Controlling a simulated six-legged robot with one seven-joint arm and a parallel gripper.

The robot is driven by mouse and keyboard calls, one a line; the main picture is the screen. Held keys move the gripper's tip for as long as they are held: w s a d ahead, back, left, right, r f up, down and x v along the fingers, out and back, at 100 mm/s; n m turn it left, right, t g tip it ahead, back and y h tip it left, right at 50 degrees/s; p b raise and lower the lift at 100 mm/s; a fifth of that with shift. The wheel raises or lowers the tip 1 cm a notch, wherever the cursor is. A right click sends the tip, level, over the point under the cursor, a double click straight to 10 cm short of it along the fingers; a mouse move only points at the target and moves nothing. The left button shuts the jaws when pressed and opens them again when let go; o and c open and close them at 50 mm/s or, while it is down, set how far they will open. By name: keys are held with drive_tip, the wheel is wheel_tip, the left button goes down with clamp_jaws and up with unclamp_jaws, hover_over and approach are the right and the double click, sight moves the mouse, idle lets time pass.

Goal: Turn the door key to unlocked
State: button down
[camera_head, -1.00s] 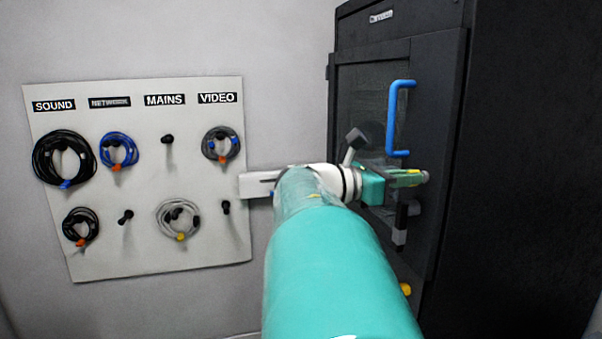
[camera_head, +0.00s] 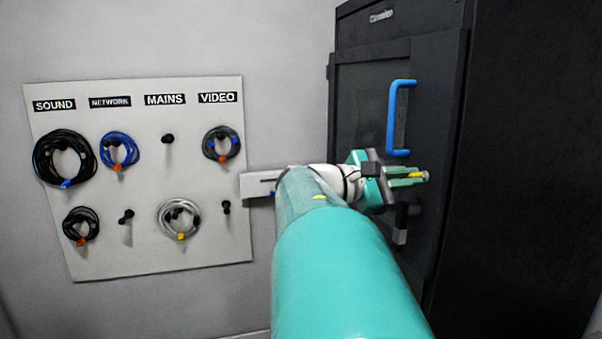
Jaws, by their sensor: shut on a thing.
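The dark cabinet's door (camera_head: 345,95) is closed, with a blue upright handle (camera_head: 393,118). My gripper (camera_head: 420,175) is in front of the door's right part, below the handle. Its green fingers are shut on a small yellow piece, which looks like the door key (camera_head: 416,175). Only a little of the key shows between the fingers. The lock behind it is hidden, so I cannot tell whether the key stands at locked or unlocked.
A black latch-like part (camera_head: 401,224) hangs just below my gripper. A pale board (camera_head: 150,200) on the left wall carries several coiled cables on pegs under labels. My arm hides the lower part of the door.

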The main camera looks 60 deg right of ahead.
drive_tip(key=m, duration=0.9)
drive_tip(key=shift+f, duration=0.1)
drive_tip(key=shift+m, duration=0.3)
drive_tip(key=c, duration=1.5)
unclamp_jaws()
drive_tip(key=v, duration=1.4)
